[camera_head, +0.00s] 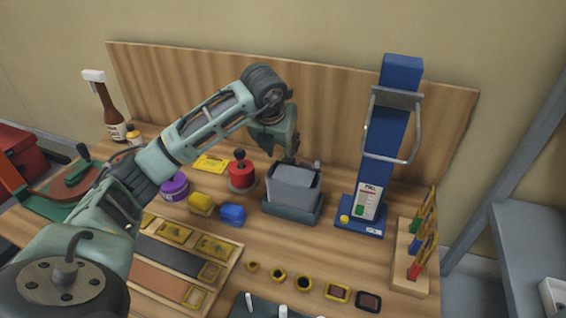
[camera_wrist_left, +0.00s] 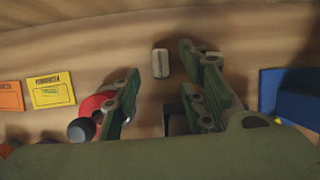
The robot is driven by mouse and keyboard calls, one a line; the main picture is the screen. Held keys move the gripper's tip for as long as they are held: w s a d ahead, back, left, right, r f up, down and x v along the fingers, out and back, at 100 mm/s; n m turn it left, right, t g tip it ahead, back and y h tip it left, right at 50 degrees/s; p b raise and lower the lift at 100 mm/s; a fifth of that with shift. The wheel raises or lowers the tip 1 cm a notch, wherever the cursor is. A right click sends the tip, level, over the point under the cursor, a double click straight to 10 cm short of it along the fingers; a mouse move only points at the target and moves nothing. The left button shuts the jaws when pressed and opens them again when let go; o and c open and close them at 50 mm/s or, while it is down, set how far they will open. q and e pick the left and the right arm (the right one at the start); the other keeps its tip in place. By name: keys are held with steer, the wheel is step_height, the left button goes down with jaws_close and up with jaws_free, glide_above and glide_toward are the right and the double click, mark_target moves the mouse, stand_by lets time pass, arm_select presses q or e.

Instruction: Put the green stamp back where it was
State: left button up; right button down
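I cannot make out a green stamp clearly in either view. A wooden rack (camera_head: 408,262) at the right holds several upright pieces with coloured ends, red, blue and yellow among them. My left gripper (camera_head: 288,158) points down behind and above the grey box-shaped holder (camera_head: 293,190). In the left wrist view my left gripper (camera_wrist_left: 160,65) has its fingers spread apart, with nothing seen held between them. A small pale block (camera_wrist_left: 161,63) lies on the wood beyond the fingers. My right gripper does not show.
A tall blue press (camera_head: 388,140) stands right of the grey holder. A red, black-knobbed piece (camera_head: 241,174), a blue block (camera_head: 232,214), a yellow block (camera_head: 201,204) and a purple tub (camera_head: 174,187) stand to the left. Several small yellow-rimmed pieces lie in front.

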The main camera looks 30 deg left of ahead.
arm_select(q)
steer(key=v, duration=0.6)
steer(key=shift+b, duration=0.4)
steer(key=shift+r, duration=0.1)
